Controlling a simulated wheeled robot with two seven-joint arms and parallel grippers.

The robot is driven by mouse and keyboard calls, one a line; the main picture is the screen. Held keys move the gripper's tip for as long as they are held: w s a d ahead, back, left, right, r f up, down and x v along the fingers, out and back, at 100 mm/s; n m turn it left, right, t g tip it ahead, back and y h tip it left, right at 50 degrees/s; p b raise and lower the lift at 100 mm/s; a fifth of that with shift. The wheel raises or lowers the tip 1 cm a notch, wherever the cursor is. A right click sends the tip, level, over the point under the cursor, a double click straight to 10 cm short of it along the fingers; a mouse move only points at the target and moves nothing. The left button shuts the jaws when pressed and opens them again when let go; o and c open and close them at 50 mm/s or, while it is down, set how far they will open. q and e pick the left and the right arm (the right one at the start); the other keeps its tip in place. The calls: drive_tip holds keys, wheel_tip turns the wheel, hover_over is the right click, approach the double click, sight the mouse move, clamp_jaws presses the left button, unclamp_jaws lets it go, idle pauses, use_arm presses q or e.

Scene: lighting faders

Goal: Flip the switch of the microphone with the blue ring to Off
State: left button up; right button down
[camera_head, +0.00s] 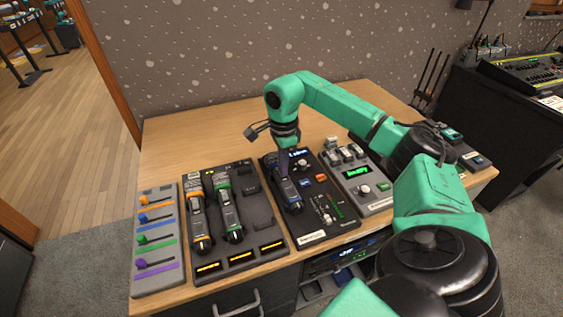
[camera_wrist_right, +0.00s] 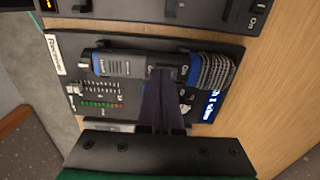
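The microphone with the blue ring (camera_head: 290,195) lies on a dark panel in the middle of the table, beneath my right gripper. In the right wrist view the microphone (camera_wrist_right: 118,65) lies across the picture, its mesh head at the right and a blue ring beside it. My right gripper (camera_head: 284,168) points down with its two dark fingers together. In the right wrist view its fingertips (camera_wrist_right: 161,72) are over the middle of the body, hiding the switch; I cannot tell whether they touch. My left gripper is not in view.
Two other microphones, one with an orange ring (camera_head: 199,222) and one with a green ring (camera_head: 230,214), lie on the panel to the left. A fader board (camera_head: 157,240) stands at the far left. A button panel (camera_head: 356,176) is to the right. The table's back left (camera_head: 190,140) is bare.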

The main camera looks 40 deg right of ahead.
wheel_tip(320, 180, up, 7)
drive_tip(key=p, duration=0.6)
drive_tip(key=shift+f, duration=0.1)
drive_tip(key=shift+f, duration=0.1)
